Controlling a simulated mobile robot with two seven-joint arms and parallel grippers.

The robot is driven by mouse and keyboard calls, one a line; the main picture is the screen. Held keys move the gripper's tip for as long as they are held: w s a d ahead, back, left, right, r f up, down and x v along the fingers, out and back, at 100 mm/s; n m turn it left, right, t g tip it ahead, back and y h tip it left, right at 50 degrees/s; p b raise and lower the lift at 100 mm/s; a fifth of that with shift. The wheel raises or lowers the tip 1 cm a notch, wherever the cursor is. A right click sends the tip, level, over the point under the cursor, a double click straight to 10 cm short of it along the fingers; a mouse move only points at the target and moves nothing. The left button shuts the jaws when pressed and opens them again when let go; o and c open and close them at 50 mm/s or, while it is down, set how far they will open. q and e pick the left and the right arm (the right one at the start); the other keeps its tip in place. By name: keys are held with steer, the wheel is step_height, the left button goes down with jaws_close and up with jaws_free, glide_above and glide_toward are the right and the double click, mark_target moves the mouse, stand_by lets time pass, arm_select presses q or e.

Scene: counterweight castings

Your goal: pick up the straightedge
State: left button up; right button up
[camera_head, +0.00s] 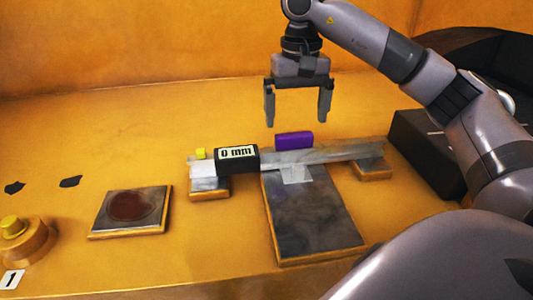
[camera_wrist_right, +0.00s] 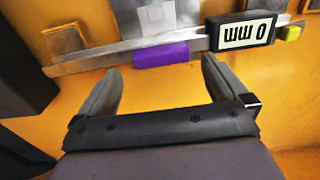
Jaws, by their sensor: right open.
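The straightedge (camera_head: 335,153) is a long grey metal bar lying level across two low supports. It carries a purple grip block (camera_head: 294,140) near its middle and a black display (camera_head: 237,158) reading "0 mm" towards its left. My right gripper (camera_head: 297,120) is open and empty, fingers pointing down, above the purple block. In the right wrist view, the bar (camera_wrist_right: 88,62) runs across the top. There the purple block (camera_wrist_right: 161,54) sits between and just beyond my right fingertips (camera_wrist_right: 160,70), with no contact visible. My left gripper is not in view.
A grey plate (camera_head: 312,220) lies under the bar. A smaller plate with a dark red round patch (camera_head: 130,207) is at left, near a yellow button (camera_head: 12,226). A black box (camera_head: 425,150) stands at right. The yellow surface behind the bar is mostly clear.

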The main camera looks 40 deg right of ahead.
mark_target(295, 135)
steer(key=shift+s+f, duration=0.1)
steer(key=shift+f, duration=2.85)
steer(key=shift+r, duration=0.1)
steer(key=c, duration=1.3)
steer(key=r, duration=0.5)
steer(key=shift+w+r, duration=0.15)
steer(key=shift+w, duration=0.05)
steer(key=shift+r+p, duration=3.6)
steer(key=shift+r, duration=3.75)
